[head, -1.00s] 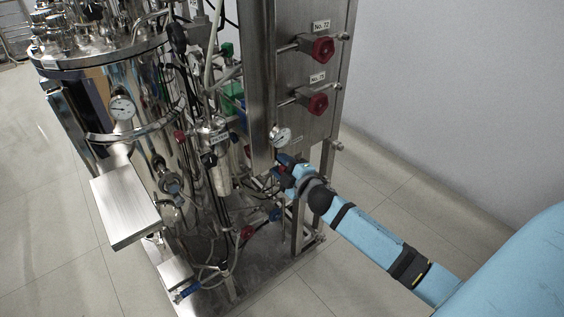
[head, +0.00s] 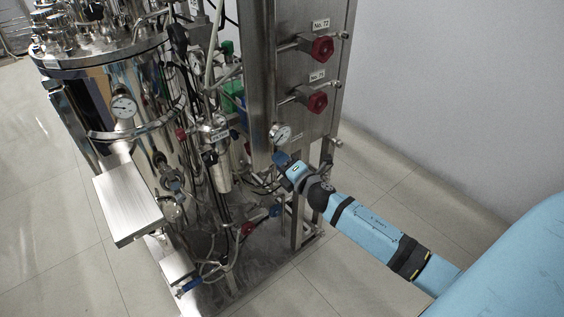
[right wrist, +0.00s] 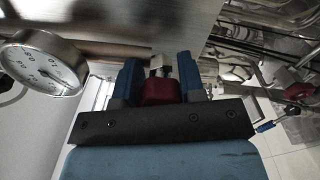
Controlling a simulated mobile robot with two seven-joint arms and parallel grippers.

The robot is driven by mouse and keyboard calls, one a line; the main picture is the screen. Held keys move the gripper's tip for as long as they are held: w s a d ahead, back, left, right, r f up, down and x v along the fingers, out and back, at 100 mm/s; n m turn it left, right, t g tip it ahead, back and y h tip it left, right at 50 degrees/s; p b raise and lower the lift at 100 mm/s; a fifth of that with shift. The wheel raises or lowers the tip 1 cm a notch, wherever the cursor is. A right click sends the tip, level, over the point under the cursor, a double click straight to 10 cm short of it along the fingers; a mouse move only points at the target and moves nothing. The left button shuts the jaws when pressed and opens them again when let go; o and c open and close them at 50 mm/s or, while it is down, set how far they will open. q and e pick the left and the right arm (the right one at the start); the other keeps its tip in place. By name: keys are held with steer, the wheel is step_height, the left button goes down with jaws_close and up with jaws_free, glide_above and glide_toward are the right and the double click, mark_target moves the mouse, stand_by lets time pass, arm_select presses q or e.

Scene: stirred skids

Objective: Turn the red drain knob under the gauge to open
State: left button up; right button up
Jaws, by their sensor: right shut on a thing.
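The red drain knob (right wrist: 160,91) shows in the right wrist view between the two blue fingers of my right gripper (right wrist: 159,64), which is shut on it. A metal stem end sticks out just past the knob. The round white-faced gauge (right wrist: 42,63) is at the left of that view. In the head view the gauge (head: 280,134) sits low on the steel panel, with my right gripper (head: 281,157) just below it. The gripper hides the knob there, so its turned position cannot be told. My left gripper is not in view.
Two other red knobs (head: 322,48) (head: 317,101) are on the panel above, with number labels. A steel tank (head: 120,100) with its own gauge, pipes and hoses stands to the left. A panel leg (head: 298,215) is close beside my gripper. The floor at right is open.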

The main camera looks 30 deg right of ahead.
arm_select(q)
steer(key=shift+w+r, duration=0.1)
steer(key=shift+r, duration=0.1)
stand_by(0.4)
arm_select(e)
steer(key=o, duration=0.9)
steer(key=shift+s+f, duration=0.1)
steer(key=shift+s, duration=0.4)
arm_select(q)
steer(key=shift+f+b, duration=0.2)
steer(key=shift+b, duration=0.15)
arm_select(e)
steer(key=s, duration=0.8)
steer(key=s+d, duration=0.1)
steer(key=s, duration=0.3)
steer(key=shift+s, duration=0.4)
